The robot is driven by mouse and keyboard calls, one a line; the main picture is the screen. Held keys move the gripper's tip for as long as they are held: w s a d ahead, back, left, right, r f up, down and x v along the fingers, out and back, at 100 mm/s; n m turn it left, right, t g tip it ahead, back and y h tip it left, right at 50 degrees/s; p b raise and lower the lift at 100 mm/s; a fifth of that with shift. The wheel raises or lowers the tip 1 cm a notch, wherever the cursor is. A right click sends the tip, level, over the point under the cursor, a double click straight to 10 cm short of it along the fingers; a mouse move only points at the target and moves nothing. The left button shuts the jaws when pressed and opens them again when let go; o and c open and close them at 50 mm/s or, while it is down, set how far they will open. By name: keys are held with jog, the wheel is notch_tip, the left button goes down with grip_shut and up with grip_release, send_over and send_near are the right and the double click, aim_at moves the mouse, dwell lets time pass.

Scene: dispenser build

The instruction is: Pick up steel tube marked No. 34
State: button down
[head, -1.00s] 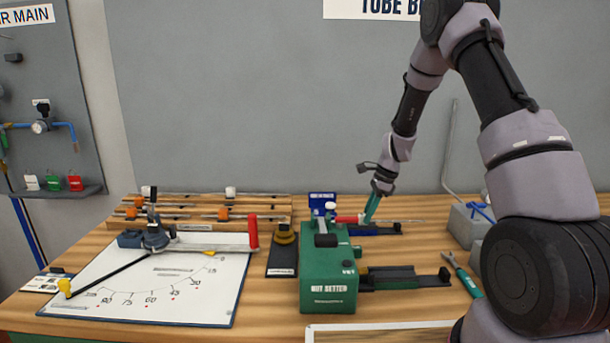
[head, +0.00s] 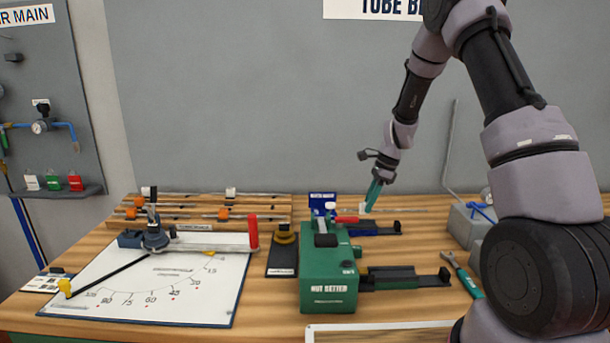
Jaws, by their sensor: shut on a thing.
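The tube's left part is hard to make out near the fingers. No number can be read on the tube, so I cannot tell whether it is No. 34.
The green nut setter (head: 328,280) stands close in front, with a red handle (head: 347,220) near the tube. A wooden rack (head: 185,208) holds several tubes at the left. A bender (head: 155,238) stands on the white board (head: 200,307). A wrench (head: 463,274) lies right.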

aim_at(365, 203)
jog(key=shift+r, duration=1.55)
